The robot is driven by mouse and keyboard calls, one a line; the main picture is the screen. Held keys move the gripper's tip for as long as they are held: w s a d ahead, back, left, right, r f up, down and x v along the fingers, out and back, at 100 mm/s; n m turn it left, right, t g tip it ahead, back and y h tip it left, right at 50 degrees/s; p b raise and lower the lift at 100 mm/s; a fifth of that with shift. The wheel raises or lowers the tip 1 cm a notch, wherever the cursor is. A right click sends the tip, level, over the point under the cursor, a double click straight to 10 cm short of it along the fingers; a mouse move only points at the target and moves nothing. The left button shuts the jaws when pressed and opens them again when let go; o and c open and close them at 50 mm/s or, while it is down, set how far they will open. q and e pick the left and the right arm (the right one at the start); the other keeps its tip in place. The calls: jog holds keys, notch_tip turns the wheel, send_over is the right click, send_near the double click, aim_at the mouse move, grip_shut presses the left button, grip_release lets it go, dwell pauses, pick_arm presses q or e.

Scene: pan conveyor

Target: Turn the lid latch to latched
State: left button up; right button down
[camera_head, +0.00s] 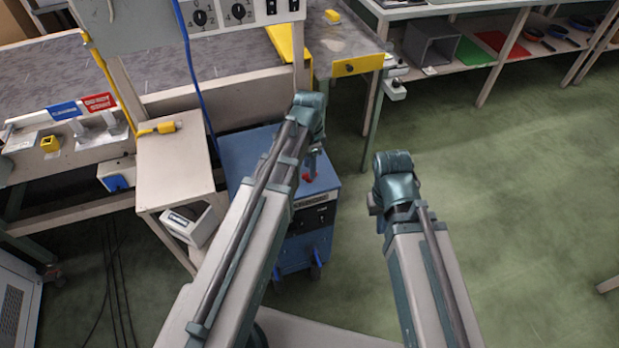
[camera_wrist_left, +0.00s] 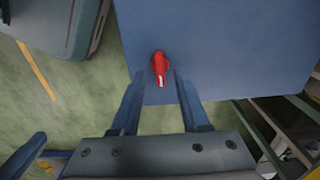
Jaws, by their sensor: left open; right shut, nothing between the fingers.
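The red lid latch (camera_head: 307,178) is a small lever on top of the blue cabinet (camera_head: 250,155). In the left wrist view the latch (camera_wrist_left: 159,66) lies near the edge of the cabinet's blue top (camera_wrist_left: 225,50), long side roughly along the picture's height, with a pale tip at its near end. My left gripper (camera_wrist_left: 160,80) is open, its two fingertips on either side of the latch's near end. Whether they touch it I cannot tell. In the head view the left wrist hides much of that gripper. My right arm is raised over the floor to the right; its fingers are hidden.
A beige side table (camera_head: 172,165) with a yellow plug stands left of the cabinet, and a conveyor bench (camera_head: 225,95) runs behind. A blue cable (camera_head: 190,75) hangs between them. A shelf unit (camera_head: 480,75) is at back right. The green floor (camera_head: 510,210) on the right is clear.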

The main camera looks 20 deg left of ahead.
pick_arm(q)
notch_tip(320, 180, down, 2)
jog(key=shift+f+b, duration=0.1)
jog(key=shift+b, duration=0.55)
grip_shut()
